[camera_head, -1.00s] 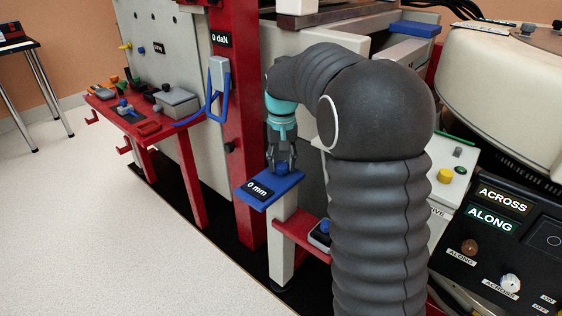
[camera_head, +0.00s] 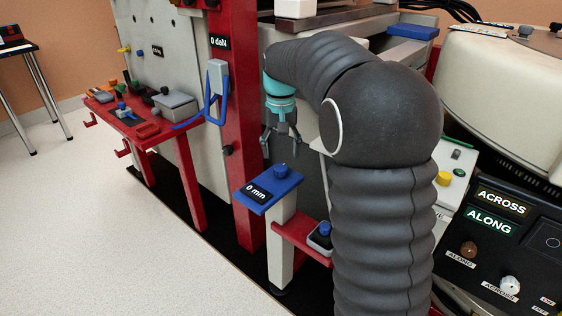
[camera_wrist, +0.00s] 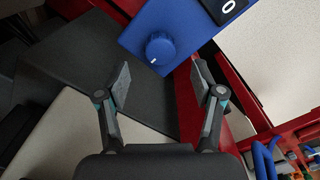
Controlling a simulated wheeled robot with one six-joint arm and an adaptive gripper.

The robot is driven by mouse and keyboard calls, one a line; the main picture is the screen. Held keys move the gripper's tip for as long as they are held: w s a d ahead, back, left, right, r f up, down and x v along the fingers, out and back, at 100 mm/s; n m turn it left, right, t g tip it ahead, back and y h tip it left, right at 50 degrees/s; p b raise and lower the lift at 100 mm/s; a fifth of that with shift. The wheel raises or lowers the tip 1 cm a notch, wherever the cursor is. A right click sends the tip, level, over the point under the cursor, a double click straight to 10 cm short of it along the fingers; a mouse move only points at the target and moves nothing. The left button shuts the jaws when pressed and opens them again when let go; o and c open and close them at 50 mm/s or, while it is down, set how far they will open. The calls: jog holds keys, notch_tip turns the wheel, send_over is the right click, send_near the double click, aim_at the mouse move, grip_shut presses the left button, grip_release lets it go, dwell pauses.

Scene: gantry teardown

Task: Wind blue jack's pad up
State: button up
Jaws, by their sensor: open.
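The blue jack has a flat blue top (camera_head: 258,196) on a pale post (camera_head: 282,240). A label on the top reads "0 mm". A round blue knob (camera_head: 281,171) stands on the top. In the wrist view the knob (camera_wrist: 160,47) shows a white mark on its rim, and it lies beyond the fingertips. My gripper (camera_head: 281,150) is open and empty, above the knob and apart from it. In the wrist view its two fingers (camera_wrist: 160,78) are spread wide. The jack's pad cannot be made out.
A red upright (camera_head: 240,130) with a "0 daN" display and a blue-handled grey unit (camera_head: 217,78) stands left of the jack. A red shelf (camera_head: 298,236) with a small blue-knobbed box is at its right. A red tool shelf (camera_head: 150,130) lies further left. Open floor is at left.

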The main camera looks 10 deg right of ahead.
aim_at(281, 167)
notch_tip(281, 167, up, 7)
dwell(0.3)
jog(key=shift+f, duration=0.1)
jog(key=s+r+n+t, duration=0.1)
jog(key=s+r+t, duration=0.15)
jog(key=s, duration=1.25)
jog(key=s+f+t, duration=0.1)
jog(key=s+f, duration=0.4)
jog(key=s, duration=0.2)
jog(key=s+f+t, duration=0.2)
jog(key=s+f, duration=0.2)
jog(key=s, duration=0.4)
jog(key=shift+s+f+n, duration=0.2)
jog(key=shift+f+n, duration=0.1)
jog(key=shift+f, duration=0.1)
